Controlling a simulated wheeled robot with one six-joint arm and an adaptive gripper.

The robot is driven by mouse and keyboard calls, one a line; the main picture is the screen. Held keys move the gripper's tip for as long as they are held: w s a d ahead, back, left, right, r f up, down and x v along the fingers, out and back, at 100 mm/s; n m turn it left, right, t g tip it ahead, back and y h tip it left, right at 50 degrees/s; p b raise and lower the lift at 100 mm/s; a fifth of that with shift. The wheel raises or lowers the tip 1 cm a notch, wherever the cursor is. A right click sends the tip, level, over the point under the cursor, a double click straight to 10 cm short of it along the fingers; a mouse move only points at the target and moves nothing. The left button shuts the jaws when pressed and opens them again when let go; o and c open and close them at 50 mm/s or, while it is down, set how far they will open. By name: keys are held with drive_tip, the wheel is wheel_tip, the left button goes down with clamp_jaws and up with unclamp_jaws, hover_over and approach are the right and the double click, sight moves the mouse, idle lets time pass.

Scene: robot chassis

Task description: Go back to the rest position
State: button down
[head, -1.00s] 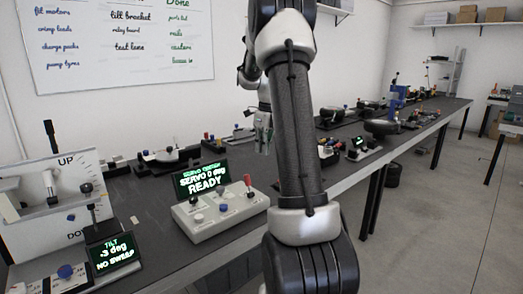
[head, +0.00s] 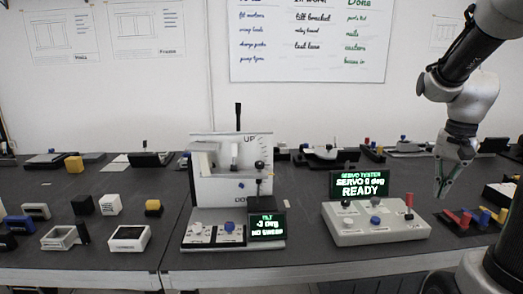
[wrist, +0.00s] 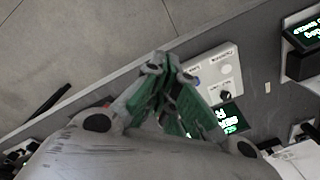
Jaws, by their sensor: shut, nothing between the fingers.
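My arm comes in at the right of the head view and hangs down over the bench. My gripper (head: 441,190) points down at its end, above the bench and right of the servo tester. In the wrist view the green-padded fingers of my gripper (wrist: 168,62) meet at the tips with nothing between them. The servo tester (head: 375,232) is a pale box with knobs, a red-topped lever and a screen reading "SERVO 0 deg READY". The rest position is not marked in these views.
A white tilt rig (head: 232,185) stands mid-bench; its tilt screen (head: 267,225) is lit. Red, blue and yellow parts (head: 465,218) lie below and right of my gripper. Small blocks and boxes (head: 109,204) cover the bench at left. A whiteboard (head: 310,40) hangs behind.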

drive_tip(key=s+a+r+n+t, duration=0.4)
drive_tip(key=s+a+n, duration=0.4)
drive_tip(key=s+a, duration=0.3)
drive_tip(key=shift+s+a+r+n, duration=0.3)
drive_tip(key=shift+s+r+n, duration=0.1)
drive_tip(key=shift+r, duration=0.1)
